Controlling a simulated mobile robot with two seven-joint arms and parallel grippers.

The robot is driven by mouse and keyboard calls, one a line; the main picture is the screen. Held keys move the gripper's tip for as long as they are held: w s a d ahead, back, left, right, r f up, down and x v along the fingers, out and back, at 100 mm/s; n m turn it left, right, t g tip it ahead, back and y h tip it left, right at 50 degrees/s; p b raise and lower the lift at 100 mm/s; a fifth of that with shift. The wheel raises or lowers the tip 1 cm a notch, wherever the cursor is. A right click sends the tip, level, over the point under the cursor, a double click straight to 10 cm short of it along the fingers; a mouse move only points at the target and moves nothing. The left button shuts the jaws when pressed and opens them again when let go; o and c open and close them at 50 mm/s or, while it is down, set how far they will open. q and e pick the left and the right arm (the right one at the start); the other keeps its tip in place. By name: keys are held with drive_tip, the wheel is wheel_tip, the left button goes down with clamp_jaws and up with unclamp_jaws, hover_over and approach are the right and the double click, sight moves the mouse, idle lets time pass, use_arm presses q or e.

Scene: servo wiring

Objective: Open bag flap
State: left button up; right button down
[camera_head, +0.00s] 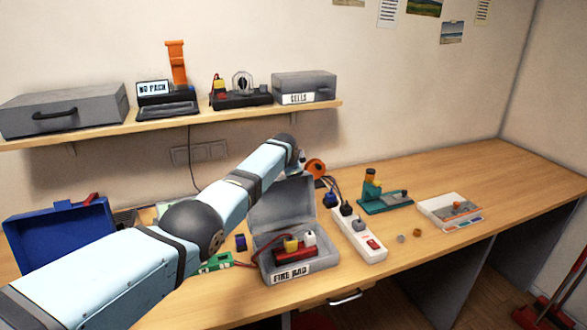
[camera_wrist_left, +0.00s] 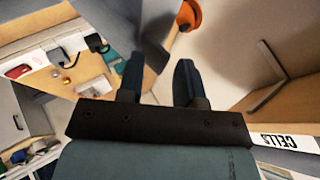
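The grey bag (camera_head: 267,272), labelled "FIRE BAG", stands on the workbench at the front middle. Its flap (camera_head: 285,205) is up, nearly upright at the back, and the inside shows. A red pack (camera_head: 294,252) with yellow and white connectors lies inside. My left arm crosses in front from the left. My left gripper (camera_head: 297,160) is just above and behind the flap's top edge; whether it touches the flap I cannot tell. In the left wrist view the gripper (camera_wrist_left: 158,82) has its two fingers apart with nothing between them. My right gripper is out of view.
A white power strip (camera_head: 357,242) with plugs lies right of the bag. An orange spool (camera_head: 316,168) is behind it. A blue toolbox (camera_head: 62,235) stands at left. A shelf (camera_head: 190,122) above holds a grey "CELLS" box (camera_head: 304,86). The bench's far right is clear.

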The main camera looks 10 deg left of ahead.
use_arm(q)
drive_tip(key=shift+r, duration=0.1)
drive_tip(key=v, duration=1.3)
drive_tip(key=shift+s+r+p, duration=0.2)
drive_tip(key=shift+s+p, duration=0.05)
drive_tip(key=shift+p, duration=0.05)
